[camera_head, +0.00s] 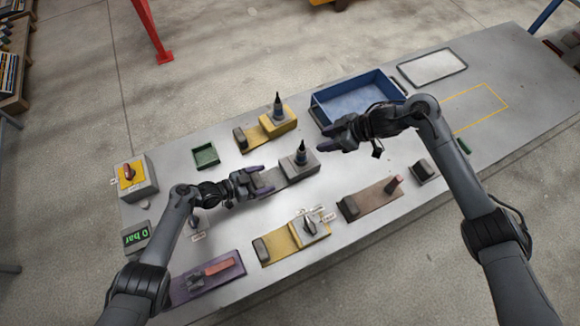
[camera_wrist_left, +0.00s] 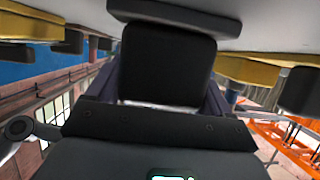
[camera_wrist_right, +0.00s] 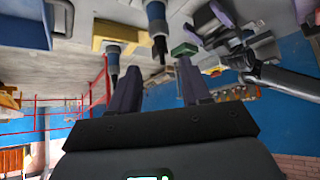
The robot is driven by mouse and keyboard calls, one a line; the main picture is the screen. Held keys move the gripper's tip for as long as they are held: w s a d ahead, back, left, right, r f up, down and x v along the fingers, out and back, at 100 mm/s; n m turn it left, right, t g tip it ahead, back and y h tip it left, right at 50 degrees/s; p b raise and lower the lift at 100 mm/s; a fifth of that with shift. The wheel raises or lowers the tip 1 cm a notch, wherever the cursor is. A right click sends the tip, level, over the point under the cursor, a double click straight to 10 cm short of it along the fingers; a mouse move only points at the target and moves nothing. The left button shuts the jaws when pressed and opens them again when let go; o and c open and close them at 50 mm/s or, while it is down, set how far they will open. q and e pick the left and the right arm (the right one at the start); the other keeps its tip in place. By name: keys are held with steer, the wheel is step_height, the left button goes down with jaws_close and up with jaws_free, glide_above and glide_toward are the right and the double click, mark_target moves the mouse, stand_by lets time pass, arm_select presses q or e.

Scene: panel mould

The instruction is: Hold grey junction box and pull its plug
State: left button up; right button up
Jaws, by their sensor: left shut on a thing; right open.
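The grey junction box (camera_head: 306,168) sits mid-table on a grey base, with a dark plug (camera_head: 301,152) upright in its top. My left gripper (camera_head: 264,184) is shut on the dark block at the base's left end. That dark block (camera_wrist_left: 168,62) fills the space between the fingers in the left wrist view. My right gripper (camera_head: 326,138) is open and empty, above and to the right of the plug. In the right wrist view its fingers (camera_wrist_right: 157,88) are spread, and a plug with a blue-grey body (camera_wrist_right: 156,14) shows beyond them, apart from them.
A yellow unit (camera_head: 282,120) with an upright plug stands behind. Another yellow unit (camera_head: 280,243) and a brown one (camera_head: 372,200) stand in front. A blue tray (camera_head: 345,110) is behind my right gripper. A green tray (camera_head: 205,156) lies left.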

steer(key=shift+o, duration=1.1)
steer(key=shift+w, duration=0.1)
steer(key=shift+o, duration=0.4)
steer(key=shift+w+a, duration=0.2)
steer(key=shift+w, duration=0.15)
steer(key=w+a+m+t+h, duration=0.3)
steer(key=w+m+t, duration=0.1)
steer(key=w+m, duration=0.35)
steer(key=m+g+h, duration=0.6)
steer(key=m+h, duration=0.2)
steer(key=m, duration=1.1)
glide_toward(301, 149)
steer(key=f, duration=0.2)
steer(key=shift+w+d+x, duration=0.1)
steer(key=shift+w+x, duration=0.05)
steer(key=shift+x, duration=1.75)
steer(key=shift+w+d+x, duration=0.1)
steer(key=shift+x, duration=1.8)
steer(key=shift+w+d+x, duration=0.1)
steer(key=shift+w+x, duration=0.05)
steer(key=shift+x, duration=1.75)
steer(key=shift+r, duration=0.1)
jaws_close()
